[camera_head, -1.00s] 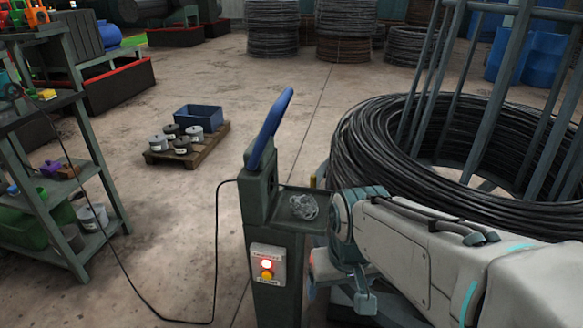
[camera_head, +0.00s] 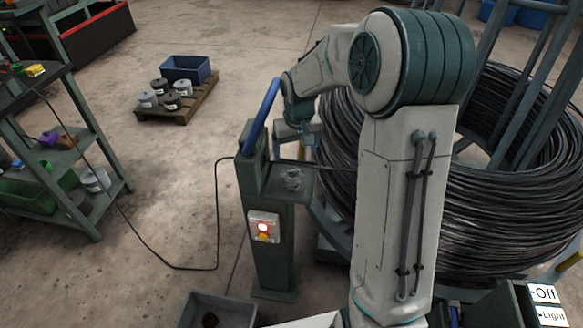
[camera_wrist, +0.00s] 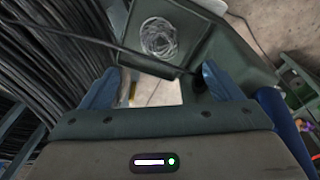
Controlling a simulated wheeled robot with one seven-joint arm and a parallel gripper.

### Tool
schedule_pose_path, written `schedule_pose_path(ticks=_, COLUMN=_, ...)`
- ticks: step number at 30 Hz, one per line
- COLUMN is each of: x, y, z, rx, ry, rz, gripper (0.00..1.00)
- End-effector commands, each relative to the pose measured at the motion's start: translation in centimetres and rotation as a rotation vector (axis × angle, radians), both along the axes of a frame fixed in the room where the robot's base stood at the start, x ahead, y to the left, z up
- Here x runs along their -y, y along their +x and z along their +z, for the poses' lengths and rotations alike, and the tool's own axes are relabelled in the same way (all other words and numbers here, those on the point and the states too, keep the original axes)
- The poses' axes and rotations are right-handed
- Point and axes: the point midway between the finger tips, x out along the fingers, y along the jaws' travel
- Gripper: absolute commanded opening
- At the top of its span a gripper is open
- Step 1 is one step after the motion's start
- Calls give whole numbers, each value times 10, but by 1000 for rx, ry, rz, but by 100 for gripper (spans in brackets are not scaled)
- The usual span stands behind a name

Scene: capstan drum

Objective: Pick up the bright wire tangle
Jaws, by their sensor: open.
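The bright wire tangle (camera_head: 292,179) is a loose silvery coil on the small tray (camera_head: 272,188) of the dark green post. It also shows in the wrist view (camera_wrist: 158,38), lying in the dark tray near the top. My gripper (camera_wrist: 160,85) is open and empty, its two blue fingers apart on the near side of the tray. In the head view my gripper (camera_head: 300,142) is beside the post head, above and behind the tangle. The tangle is apart from the fingers.
A blue lever (camera_head: 262,117) rises from the post beside the tray. A large black wire coil (camera_head: 510,220) stands right. A dark strand (camera_wrist: 75,35) crosses the wrist view near the tray. A grey bin (camera_head: 190,312) sits in front, and shelves (camera_head: 75,150) stand left.

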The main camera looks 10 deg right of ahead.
Motion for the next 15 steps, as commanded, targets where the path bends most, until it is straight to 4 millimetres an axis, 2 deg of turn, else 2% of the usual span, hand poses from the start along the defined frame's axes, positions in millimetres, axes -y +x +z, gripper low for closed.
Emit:
schedule_pose_path(ticks=5, x=-1, y=12, z=-4, rx=0, ry=13, rz=2, gripper=85)
schedule_pose_path(ticks=15, x=-2, y=20, z=-65, rx=-3, ry=13, rz=4, gripper=85)
